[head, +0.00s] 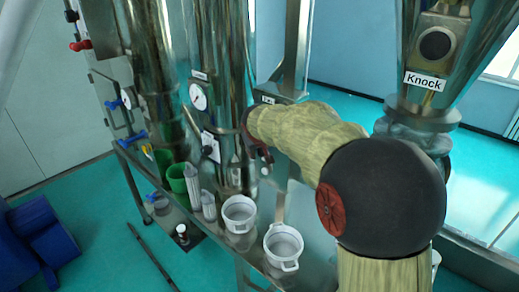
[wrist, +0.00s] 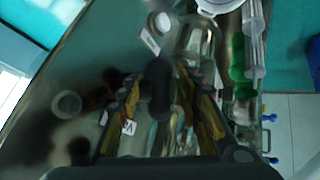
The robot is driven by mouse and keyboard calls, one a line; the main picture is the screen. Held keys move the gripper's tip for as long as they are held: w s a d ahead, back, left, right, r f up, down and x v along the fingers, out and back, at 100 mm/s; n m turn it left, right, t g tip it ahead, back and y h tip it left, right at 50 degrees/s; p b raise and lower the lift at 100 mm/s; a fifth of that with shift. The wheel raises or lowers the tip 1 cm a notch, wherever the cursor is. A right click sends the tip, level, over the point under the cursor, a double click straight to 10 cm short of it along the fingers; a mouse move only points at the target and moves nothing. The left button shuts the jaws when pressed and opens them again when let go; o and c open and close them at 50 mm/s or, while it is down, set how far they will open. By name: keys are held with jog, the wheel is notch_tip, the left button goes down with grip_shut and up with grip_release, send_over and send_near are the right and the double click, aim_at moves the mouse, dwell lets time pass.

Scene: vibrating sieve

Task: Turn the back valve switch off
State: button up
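My gripper (head: 262,160) is at the steel column in the middle of the head view, partly hidden behind my arm. In the wrist view my gripper (wrist: 165,105) has its two fingers apart, with a dark upright handle-like shape (wrist: 160,85) between them. I cannot tell whether the fingers touch it, or whether it is the back valve switch. A white label (wrist: 150,40) is just above it. In the head view a black knob (head: 207,150) sits on the steel cylinder left of my gripper. Blue valve handles (head: 132,139) are further left.
White pots (head: 283,246) and green and clear containers (head: 178,178) stand on the steel bench below. A round gauge (head: 198,96) is on the cylinder. A red-handled valve (head: 80,45) is at upper left. A hopper labelled Knock (head: 425,80) is at right.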

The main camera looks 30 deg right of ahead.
jog(key=v, duration=1.2)
jog(key=shift+w+a, duration=0.1)
jog(key=s+a+f+y+b, duration=0.1)
jog(key=s+a+f+b, duration=0.4)
jog(key=s+f, duration=0.4)
jog(key=s+a+f+g+y+b, duration=0.1)
jog(key=s+a+f+b, duration=0.4)
jog(key=s+f, duration=0.5)
jog(key=s+a+f+y+b, duration=0.2)
jog(key=s+a+f+b, duration=0.3)
jog(key=s+f+b, duration=0.4)
jog(key=shift+s+a+f+n+g, duration=0.2)
jog(key=shift+s+a+n+g, duration=0.15)
jog(key=shift+s, duration=1.05)
jog(key=shift+d, duration=0.1)
